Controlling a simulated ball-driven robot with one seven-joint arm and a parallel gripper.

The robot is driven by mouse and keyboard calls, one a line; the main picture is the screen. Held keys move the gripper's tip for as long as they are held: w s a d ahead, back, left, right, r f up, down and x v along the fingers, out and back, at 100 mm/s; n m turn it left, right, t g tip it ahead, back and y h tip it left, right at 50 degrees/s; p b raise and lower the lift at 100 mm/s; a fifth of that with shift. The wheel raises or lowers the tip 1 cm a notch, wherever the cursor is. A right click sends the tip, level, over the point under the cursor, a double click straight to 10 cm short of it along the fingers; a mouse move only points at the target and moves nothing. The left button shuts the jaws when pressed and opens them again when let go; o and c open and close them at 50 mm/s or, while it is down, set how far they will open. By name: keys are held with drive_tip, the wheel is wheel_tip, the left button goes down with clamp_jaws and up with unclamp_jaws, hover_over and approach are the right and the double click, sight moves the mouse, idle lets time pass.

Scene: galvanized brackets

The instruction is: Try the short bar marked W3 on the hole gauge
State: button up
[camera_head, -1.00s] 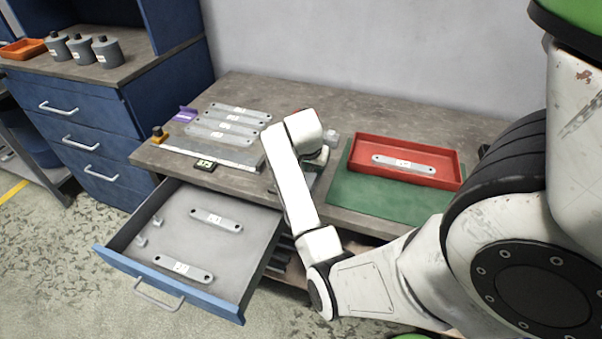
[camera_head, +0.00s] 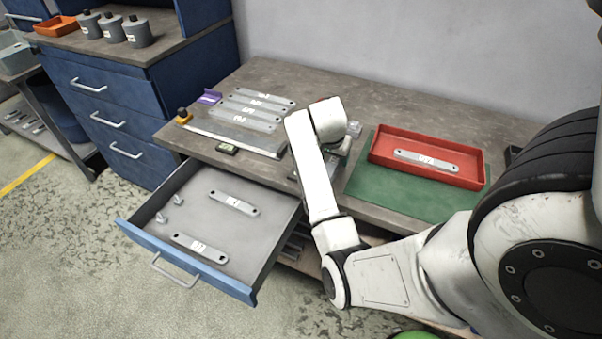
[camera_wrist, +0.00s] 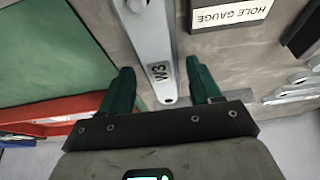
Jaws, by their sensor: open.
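In the wrist view the short grey bar marked W3 (camera_wrist: 152,35) runs lengthwise between my fingers, its label and a rounded, holed end near the fingertips. My gripper (camera_wrist: 162,80) is open, with a green finger on each side of the bar and gaps showing. A round metal piece sits by the bar at the top edge; I cannot tell if the bar is seated on it. A plate labelled HOLE GAUGE (camera_wrist: 230,13) lies to the right of the bar.
A red tray (camera_head: 385,162) holding one bar stands on a green mat (camera_head: 371,187). Several bars (camera_head: 256,106) lie at the bench's left, near a metal rule (camera_head: 232,137). An open drawer (camera_head: 160,202) with two bars juts out in front.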

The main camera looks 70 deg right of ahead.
drive_tip(key=v, duration=1)
drive_tip(key=shift+r, duration=0.35)
drive_tip(key=shift+w+a, duration=0.1)
drive_tip(key=a+f+n, duration=0.1)
drive_tip(key=a, duration=0.1)
drive_tip(key=w+a+f+n, duration=0.1)
drive_tip(key=a+f+n, duration=0.1)
drive_tip(key=w+a+f+n, duration=0.1)
drive_tip(key=a, duration=0.2)
drive_tip(key=shift+w+f+t, duration=0.2)
drive_tip(key=shift+f+t, duration=0.1)
drive_tip(key=shift+f, duration=0.1)
drive_tip(key=s+a+f+n+y, duration=0.1)
drive_tip(key=s+a+f+n, duration=0.1)
drive_tip(key=a+n, duration=0.3)
drive_tip(key=s+a+f+n+y, duration=0.2)
drive_tip(key=a+f+n, duration=0.2)
drive_tip(key=a, duration=0.9)
drive_tip(key=s+a+f+n+y, duration=0.1)
drive_tip(key=s+a+f+n, duration=0.1)
drive_tip(key=a+f+n, duration=0.3)
drive_tip(key=a, duration=0.4)
drive_tip(key=shift+n+t, duration=0.3)
drive_tip(key=shift+t, duration=0.1)
